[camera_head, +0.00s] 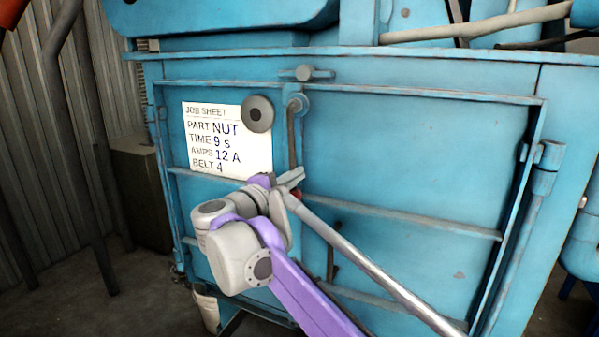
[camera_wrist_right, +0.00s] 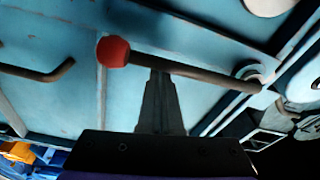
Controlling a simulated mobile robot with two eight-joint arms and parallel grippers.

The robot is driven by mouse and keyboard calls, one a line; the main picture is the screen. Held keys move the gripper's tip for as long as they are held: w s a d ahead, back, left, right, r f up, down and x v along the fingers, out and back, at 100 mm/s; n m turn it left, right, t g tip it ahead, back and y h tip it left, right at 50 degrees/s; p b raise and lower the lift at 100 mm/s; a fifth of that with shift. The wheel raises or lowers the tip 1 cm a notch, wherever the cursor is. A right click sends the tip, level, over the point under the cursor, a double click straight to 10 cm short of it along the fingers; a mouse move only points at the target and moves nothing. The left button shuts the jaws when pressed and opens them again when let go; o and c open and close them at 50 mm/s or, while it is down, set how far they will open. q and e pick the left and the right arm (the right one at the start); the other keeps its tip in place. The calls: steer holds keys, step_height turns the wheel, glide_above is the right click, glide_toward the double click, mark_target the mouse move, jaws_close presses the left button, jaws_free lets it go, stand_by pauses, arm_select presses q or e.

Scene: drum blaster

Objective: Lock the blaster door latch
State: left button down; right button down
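The blue blaster door (camera_head: 400,170) is in the middle of the head view and looks closed against its frame. The latch handle (camera_head: 293,150) is a dark rod hanging down from a round pivot near the door's top edge. Its red knob (camera_head: 298,194) is partly hidden by my right gripper (camera_head: 290,178). In the right wrist view the latch rod (camera_wrist_right: 205,77) runs from the red knob (camera_wrist_right: 113,51) to the pivot. My right gripper (camera_wrist_right: 160,78) looks shut, its tips at the rod near the knob. I cannot tell if they touch. My left gripper is out of view.
A job sheet (camera_head: 225,140) is held on the door by a dark round disc (camera_head: 257,113). A second bent rod (camera_head: 331,262) sits lower on the door. Hinge hardware (camera_head: 546,165) is at the right. A grey bin (camera_head: 145,190) stands at the left by the corrugated wall.

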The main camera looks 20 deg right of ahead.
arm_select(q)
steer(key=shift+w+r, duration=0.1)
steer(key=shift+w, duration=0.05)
arm_select(e)
steer(key=shift+w+a, duration=0.25)
steer(key=shift+a, duration=0.05)
stand_by(0.3)
